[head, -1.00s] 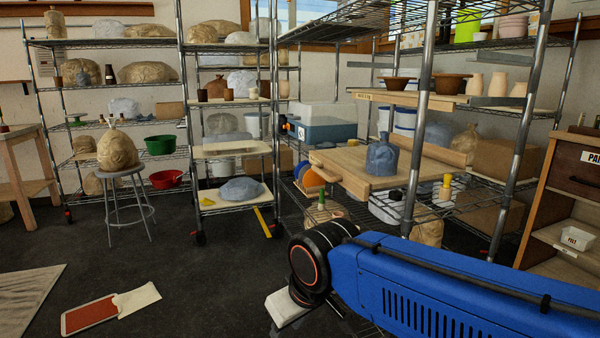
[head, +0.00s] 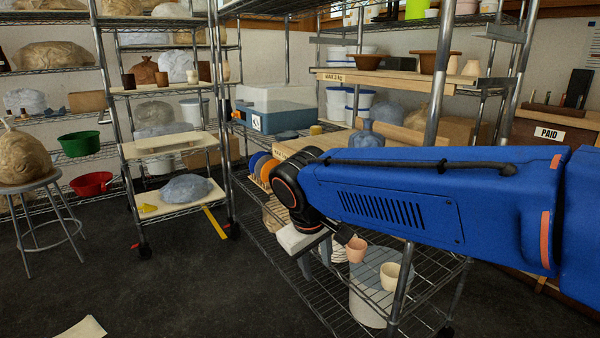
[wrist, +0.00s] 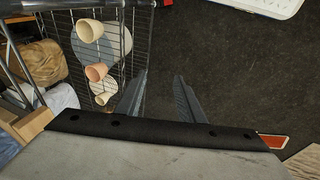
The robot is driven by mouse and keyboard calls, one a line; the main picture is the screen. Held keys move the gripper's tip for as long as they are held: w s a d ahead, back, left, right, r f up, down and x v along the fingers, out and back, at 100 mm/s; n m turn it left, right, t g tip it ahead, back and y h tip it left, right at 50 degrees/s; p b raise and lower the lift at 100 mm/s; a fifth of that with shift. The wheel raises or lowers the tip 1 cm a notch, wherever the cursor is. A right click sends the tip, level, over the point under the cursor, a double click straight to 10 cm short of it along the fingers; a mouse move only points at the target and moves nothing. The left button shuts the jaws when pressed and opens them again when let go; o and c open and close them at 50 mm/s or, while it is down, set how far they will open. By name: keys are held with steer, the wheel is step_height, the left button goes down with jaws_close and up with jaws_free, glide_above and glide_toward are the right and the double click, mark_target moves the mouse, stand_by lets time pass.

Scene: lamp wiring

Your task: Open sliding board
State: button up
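A pale wooden board (head: 308,145) lies on the middle level of the wire rack. Most of it is hidden behind my blue arm, so how far it is slid out cannot be told. Another wooden board marked "MAX 3kg" (head: 345,76) sits on the level above. My gripper (head: 316,262) hangs below my arm's black joint, in front of the rack's lower part. In the wrist view my gripper (wrist: 161,76) has its two fingers apart, with only dark floor between them. A piece of light wood (wrist: 27,124) shows at the left there; whether it is the board is unclear.
A peach pot (head: 355,250) and a cream pot (head: 393,277) stand on the low wire shelf beside my gripper. A metal rack post (head: 438,90) rises behind my arm. A stool (head: 35,215) stands at left. Dark floor (head: 190,290) is open in front.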

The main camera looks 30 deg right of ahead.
steer(key=w+d+r+g+h, duration=0.1)
steer(key=w+d+r+h, duration=0.15)
steer(key=w, duration=0.55)
steer(key=w+d+r+g+h, duration=0.1)
steer(key=w+r+h, duration=0.3)
steer(key=w, duration=0.5)
steer(key=w+a+r+h, duration=0.2)
steer(key=w+a+h, duration=0.1)
steer(key=w, duration=0.5)
steer(key=w+a+r+h, duration=0.2)
steer(key=w+a+h, duration=0.1)
steer(key=w, duration=0.5)
steer(key=x, duration=1.7)
steer(key=shift+w+d, duration=0.1)
jaws_close()
